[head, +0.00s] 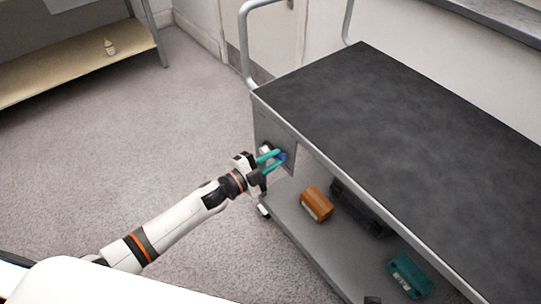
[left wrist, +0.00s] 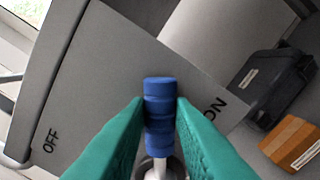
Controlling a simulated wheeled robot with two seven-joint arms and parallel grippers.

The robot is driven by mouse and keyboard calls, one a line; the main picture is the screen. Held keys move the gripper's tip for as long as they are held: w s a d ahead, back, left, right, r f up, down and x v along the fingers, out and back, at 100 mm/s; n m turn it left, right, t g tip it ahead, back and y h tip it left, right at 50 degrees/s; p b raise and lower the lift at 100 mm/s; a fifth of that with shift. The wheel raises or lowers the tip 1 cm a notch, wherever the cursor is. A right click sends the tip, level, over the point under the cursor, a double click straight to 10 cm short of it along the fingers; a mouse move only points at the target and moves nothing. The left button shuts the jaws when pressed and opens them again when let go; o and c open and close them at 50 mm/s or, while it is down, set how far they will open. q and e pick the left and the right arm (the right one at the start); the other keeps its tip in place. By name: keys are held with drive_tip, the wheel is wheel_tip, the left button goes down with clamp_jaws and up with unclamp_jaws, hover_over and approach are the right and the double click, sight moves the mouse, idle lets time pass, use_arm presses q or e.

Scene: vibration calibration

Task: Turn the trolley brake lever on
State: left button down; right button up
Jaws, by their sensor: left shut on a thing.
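The trolley (head: 390,110) has a dark top, and a grey panel (head: 272,138) is on its near left end. In the left wrist view the panel (left wrist: 95,75) is marked OFF at the lower left and ON at the right. The brake lever has a blue grip (left wrist: 160,105), which points up between the two labels in that view. My left gripper (head: 274,161), with green fingers, is shut on the blue grip. In the left wrist view its fingers (left wrist: 160,125) are on either side of it. My right gripper is not in view.
The trolley's lower shelf (head: 300,225) holds an orange-brown box (head: 316,204), a dark case (head: 360,210) and a teal case (head: 409,275). The carpet (head: 130,130) left of the trolley is clear.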

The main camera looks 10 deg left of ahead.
use_arm(q)
drive_tip(key=shift+s+d+f+m, duration=0.1)
drive_tip(key=shift+d+f+m, duration=0.05)
drive_tip(key=shift+f+m, duration=0.3)
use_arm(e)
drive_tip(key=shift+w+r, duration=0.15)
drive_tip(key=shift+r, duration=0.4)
use_arm(q)
drive_tip(key=shift+r, duration=0.1)
drive_tip(key=c, duration=1.2)
unclamp_jaws()
drive_tip(key=shift+c, duration=0.2)
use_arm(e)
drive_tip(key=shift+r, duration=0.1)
use_arm(q)
drive_tip(key=v, duration=1.2)
drive_tip(key=shift+p, duration=0.4)
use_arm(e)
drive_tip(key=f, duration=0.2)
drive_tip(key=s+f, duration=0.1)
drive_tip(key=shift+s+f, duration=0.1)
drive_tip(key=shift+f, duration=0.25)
